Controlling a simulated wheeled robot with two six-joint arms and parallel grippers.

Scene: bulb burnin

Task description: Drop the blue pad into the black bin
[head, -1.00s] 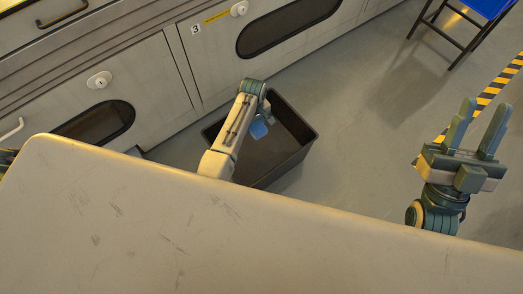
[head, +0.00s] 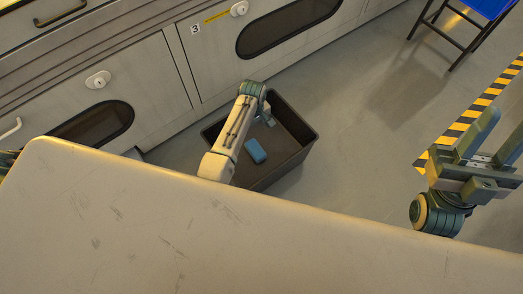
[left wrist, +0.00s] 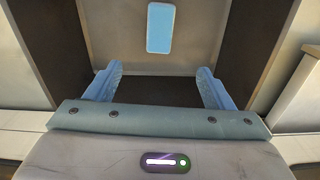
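The blue pad (head: 255,151) is inside the black bin (head: 303,152), apart from my left gripper, and seems to lie on its floor. In the left wrist view the pad (left wrist: 160,28) shows beyond the fingertips, within the bin walls (left wrist: 265,35). My left gripper (head: 268,119) is over the bin, partly hidden by its own wrist. The left wrist view shows its fingers (left wrist: 160,78) spread and empty. My right gripper (head: 505,124) is at the right, open and empty, far from the bin.
A pale scuffed tabletop (head: 150,220) fills the foreground. Grey cabinets (head: 150,75) with dark oval windows stand behind the bin. A blue stool (head: 490,8) is at the top right. Open floor lies right of the bin, with yellow-black tape (head: 480,105).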

